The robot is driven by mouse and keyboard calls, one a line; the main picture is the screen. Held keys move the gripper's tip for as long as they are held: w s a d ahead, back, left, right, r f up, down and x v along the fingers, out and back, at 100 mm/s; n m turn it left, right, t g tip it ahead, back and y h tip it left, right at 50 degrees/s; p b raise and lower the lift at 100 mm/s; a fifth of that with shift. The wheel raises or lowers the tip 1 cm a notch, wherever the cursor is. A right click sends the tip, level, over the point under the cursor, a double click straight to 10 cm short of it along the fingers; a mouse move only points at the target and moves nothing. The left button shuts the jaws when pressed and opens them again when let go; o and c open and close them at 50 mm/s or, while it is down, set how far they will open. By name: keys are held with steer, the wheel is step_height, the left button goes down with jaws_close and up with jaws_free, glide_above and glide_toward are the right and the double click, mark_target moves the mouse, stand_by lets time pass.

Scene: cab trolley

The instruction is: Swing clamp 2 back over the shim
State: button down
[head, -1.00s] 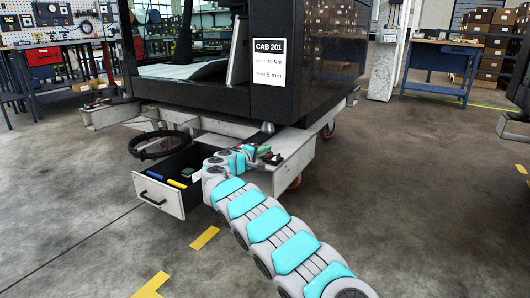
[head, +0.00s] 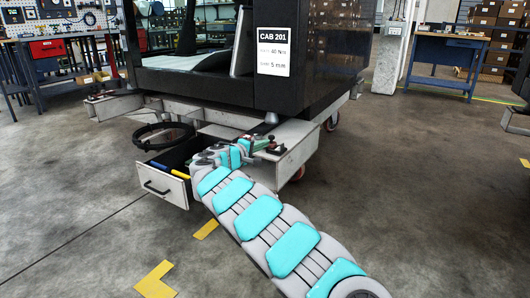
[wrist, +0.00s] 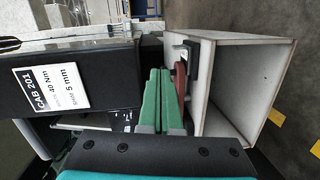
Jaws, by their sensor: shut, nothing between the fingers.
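My gripper (wrist: 158,100) shows in the wrist view as two green fingers pressed together with nothing between them. In the head view it is at the near corner of the cab trolley (head: 302,138), beside a small dark clamp (head: 277,149) on the trolley's top plate. In the wrist view a dark red, rounded part on a grey plate (wrist: 181,80), apparently that clamp, lies just right of the fingers. I cannot tell whether they touch. I cannot read a clamp number or make out the shim.
An open drawer (head: 163,187) sticks out below, left of my arm. A black cable coil (head: 163,137) hangs above it. The dark cab (head: 310,60) with the CAB 201 sign stands over the plate. Floor right of the trolley is clear.

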steer(key=s, duration=0.7)
steer(key=shift+s+r, duration=0.15)
steer(key=shift+r, duration=0.3)
